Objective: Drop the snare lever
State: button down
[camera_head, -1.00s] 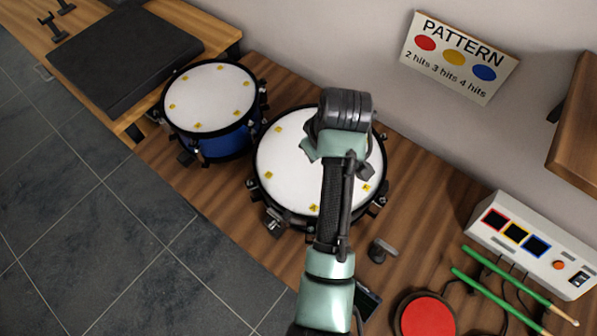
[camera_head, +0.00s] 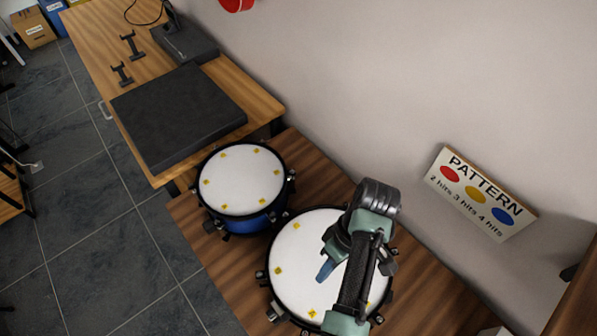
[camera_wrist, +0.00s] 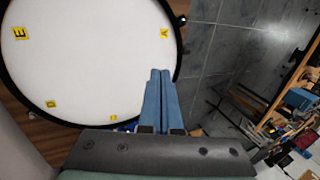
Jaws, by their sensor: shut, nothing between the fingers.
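The snare-sized drum (camera_head: 295,244) has a white head with yellow labels and a black rim, at the lower middle of the head view. A metal fitting (camera_head: 274,312) sits on its near-left rim; I cannot tell if it is the snare lever. My gripper (camera_head: 325,271) hangs over this drum's head, its blue fingers together and empty. In the wrist view the shut fingers (camera_wrist: 159,86) overlap the edge of a white drumhead (camera_wrist: 85,55) marked with yellow letters. No lever shows clearly there.
A blue drum (camera_head: 242,182) stands close by at the upper left. A wooden desk (camera_head: 232,81) with a dark flat pad (camera_head: 178,112) lies beyond it. A PATTERN sign (camera_head: 481,193) is at the wall on the right. Open tiled floor (camera_head: 130,235) lies to the left.

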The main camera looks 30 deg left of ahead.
jog(key=shift+f, duration=0.1)
jog(key=b, duration=0.1)
send_near(292, 311)
jog(key=f, duration=0.1)
jog(key=w+f, duration=0.1)
jog(key=f, duration=0.3)
jog(key=shift+w+d, duration=0.25)
jog(key=shift+w, duration=0.05)
jog(key=s+p, duration=0.1)
jog(key=s+a+p, duration=0.1)
jog(key=s, duration=0.1)
jog(key=shift+f, duration=0.1)
jog(key=shift+s+a+f, duration=0.2)
jog(key=shift+s+a, duration=0.05)
jog(key=shift+s, duration=0.15)
jog(key=shift+r+p, duration=0.1)
jog(key=shift+p, duration=0.3)
